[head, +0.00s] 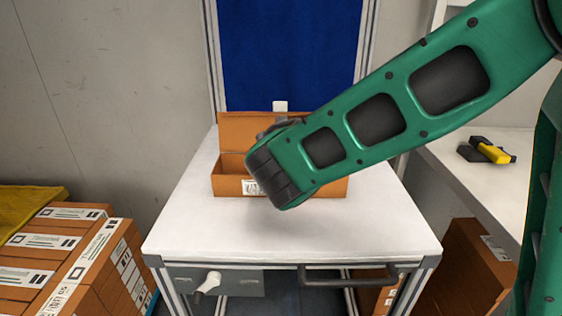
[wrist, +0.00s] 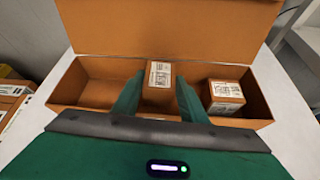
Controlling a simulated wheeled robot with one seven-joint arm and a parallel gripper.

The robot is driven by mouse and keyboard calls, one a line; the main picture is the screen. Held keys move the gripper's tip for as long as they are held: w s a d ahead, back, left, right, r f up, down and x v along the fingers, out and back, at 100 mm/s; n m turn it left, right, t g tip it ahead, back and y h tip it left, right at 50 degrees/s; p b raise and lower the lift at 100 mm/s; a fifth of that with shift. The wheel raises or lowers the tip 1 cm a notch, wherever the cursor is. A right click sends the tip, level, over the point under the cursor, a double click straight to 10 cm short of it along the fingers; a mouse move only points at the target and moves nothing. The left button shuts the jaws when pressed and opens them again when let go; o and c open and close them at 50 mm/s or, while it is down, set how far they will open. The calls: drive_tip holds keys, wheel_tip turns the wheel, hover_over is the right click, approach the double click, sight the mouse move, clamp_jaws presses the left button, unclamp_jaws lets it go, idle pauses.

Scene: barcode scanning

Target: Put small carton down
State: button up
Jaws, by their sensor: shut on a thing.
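My gripper (wrist: 157,84) is shut on a small brown carton (wrist: 159,94) with a white label on top, seen between its two green fingers in the wrist view. The carton is over or inside the middle of a long open brown box (wrist: 87,93); I cannot tell whether it touches the floor. A second small labelled carton (wrist: 225,96) sits in the box's right part. In the head view the box (head: 228,186) stands on a white table (head: 290,231), its lid raised at the back. My arm hides the gripper and the held carton there.
The table's front is clear. Stacked labelled boxes (head: 85,258) stand at the left. A yellow and black scanner (head: 489,151) lies on a white shelf (head: 443,161) at the right. A blue panel (head: 289,55) rises behind the table.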

drive_tip(key=shift+f, duration=0.4)
drive_tip(key=o, duration=1.4)
